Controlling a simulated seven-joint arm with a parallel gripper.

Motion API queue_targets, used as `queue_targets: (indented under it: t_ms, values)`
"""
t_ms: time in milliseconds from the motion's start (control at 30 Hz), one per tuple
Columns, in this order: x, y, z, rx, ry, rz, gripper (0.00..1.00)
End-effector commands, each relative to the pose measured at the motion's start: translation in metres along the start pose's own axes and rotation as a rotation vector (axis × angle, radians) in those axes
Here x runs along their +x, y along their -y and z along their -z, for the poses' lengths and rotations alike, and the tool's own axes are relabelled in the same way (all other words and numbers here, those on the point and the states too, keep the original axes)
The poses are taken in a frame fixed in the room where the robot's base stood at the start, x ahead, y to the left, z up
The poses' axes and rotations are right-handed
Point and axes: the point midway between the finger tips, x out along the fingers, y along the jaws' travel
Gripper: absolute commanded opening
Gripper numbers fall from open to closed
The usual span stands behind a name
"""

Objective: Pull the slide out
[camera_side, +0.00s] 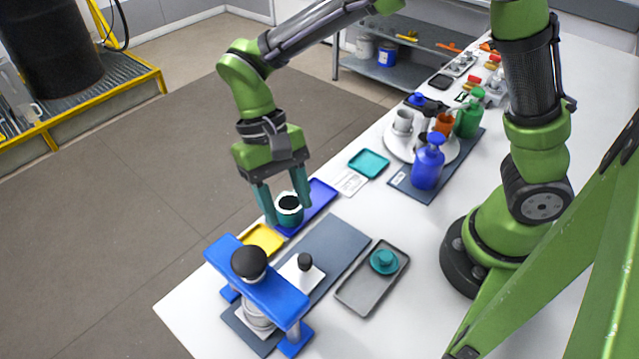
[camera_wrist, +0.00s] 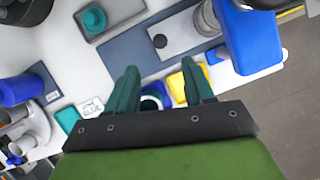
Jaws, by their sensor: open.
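The slide (camera_side: 313,278) is a pale flat plate with a small black knob (camera_side: 305,261), lying on a dark grey-blue base (camera_side: 337,243). Its other end runs under a blue bridge-shaped frame (camera_side: 275,297) with a large black knob on top. In the wrist view the slide (camera_wrist: 182,36) is at the top, apart from my fingers. The cup (camera_wrist: 152,102) is partly hidden in the wrist view. Whether the fingers touch it, I cannot tell.
A yellow tray (camera_side: 264,238) lies between my gripper and the blue frame. A teal tray (camera_side: 369,163) and a blue bottle (camera_side: 428,167) stand farther back.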

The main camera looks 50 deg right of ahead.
Motion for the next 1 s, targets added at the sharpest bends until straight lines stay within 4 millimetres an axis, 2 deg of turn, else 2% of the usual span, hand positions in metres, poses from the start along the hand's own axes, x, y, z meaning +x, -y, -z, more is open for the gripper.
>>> queue_targets:
  t_ms: [100,300,500,700,933,1000]
  values:
    - [0.028,-0.001,-0.001,0.0,0.003,-0.004,0.52]
    - [0.069,0.0,0.0,0.0,0.003,-0.003,0.52]
    - [0.095,0.0,0.0,0.0,0.001,-0.001,0.52]
    - [0.104,0.0,0.0,0.0,-0.001,0.001,0.52]
    - [0.104,0.0,0.0,0.0,-0.001,0.001,0.52]
    - [0.104,0.0,0.0,0.0,-0.001,0.001,0.42]
